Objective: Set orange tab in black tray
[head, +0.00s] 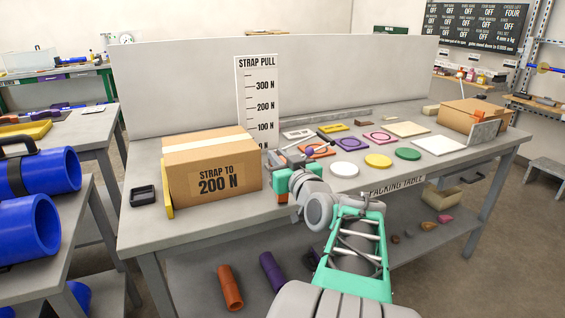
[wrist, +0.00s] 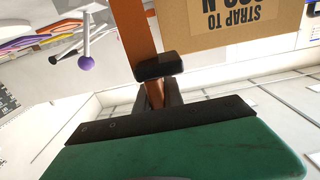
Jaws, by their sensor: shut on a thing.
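The black tray (head: 143,195) is a small open square dish on the packing table, left of the cardboard box, in the head view. My gripper (head: 283,192) is in front of the box's right side, well to the right of the tray. In the wrist view my gripper (wrist: 158,78) is shut on the orange tab (wrist: 135,30), a long flat orange strip that runs up out of the picture. A dark fingertip covers part of it. The tray does not show in the wrist view.
The cardboard box (head: 212,172) marked "STRAP TO 200 N" stands between my gripper and the tray. The strap pull scale board (head: 257,95) stands behind it. Several coloured discs and plates, such as a yellow disc (head: 378,161), lie to the right.

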